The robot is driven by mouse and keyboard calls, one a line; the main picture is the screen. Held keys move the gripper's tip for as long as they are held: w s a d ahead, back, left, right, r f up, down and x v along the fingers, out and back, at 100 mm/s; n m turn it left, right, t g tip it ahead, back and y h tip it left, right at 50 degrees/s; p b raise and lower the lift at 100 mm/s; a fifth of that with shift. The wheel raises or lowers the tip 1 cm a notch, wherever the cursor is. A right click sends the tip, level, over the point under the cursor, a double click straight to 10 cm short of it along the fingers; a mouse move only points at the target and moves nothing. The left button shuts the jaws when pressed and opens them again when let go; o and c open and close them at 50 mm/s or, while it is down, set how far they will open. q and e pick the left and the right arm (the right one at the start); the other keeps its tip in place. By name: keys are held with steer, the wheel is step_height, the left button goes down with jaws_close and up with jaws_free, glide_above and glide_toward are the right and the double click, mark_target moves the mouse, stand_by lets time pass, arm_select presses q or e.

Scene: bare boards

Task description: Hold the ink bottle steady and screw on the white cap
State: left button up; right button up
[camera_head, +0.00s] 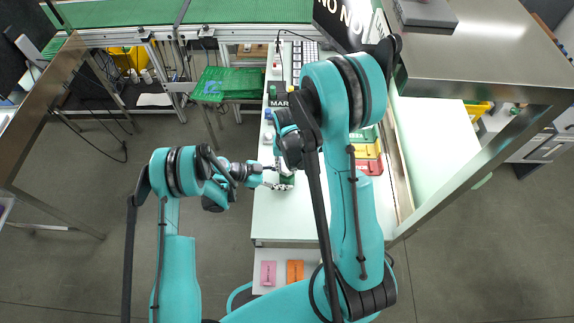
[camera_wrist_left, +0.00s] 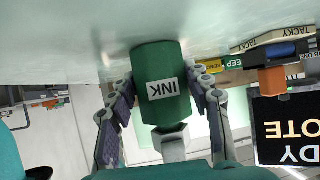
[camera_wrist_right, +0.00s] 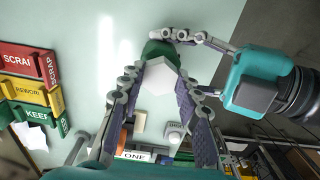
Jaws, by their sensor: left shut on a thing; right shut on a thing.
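The green ink bottle (camera_wrist_left: 157,62), labelled INK, stands on the pale bench and appears upside down in the left wrist view. My left gripper (camera_wrist_left: 167,82) is shut on its sides. The white cap (camera_wrist_right: 158,79) is between the fingers of my right gripper (camera_wrist_right: 161,76), which is shut on it, right over the bottle top (camera_wrist_right: 158,48). The cap also shows at the bottle's neck in the left wrist view (camera_wrist_left: 174,146). I cannot tell how far it is seated. In the head view, my left gripper (camera_head: 273,177) shows beside the bottle; my right arm hides most of my right gripper.
Red SCRAP (camera_wrist_right: 28,61), yellow REWORK (camera_wrist_right: 32,92) and green KEEP (camera_wrist_right: 34,115) bins line one side of the bench (camera_head: 285,222). Small items stand along its far part. The bench is clear near the bottle.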

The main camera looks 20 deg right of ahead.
steer(key=shift+f, duration=0.1)
steer(key=o, duration=1.2)
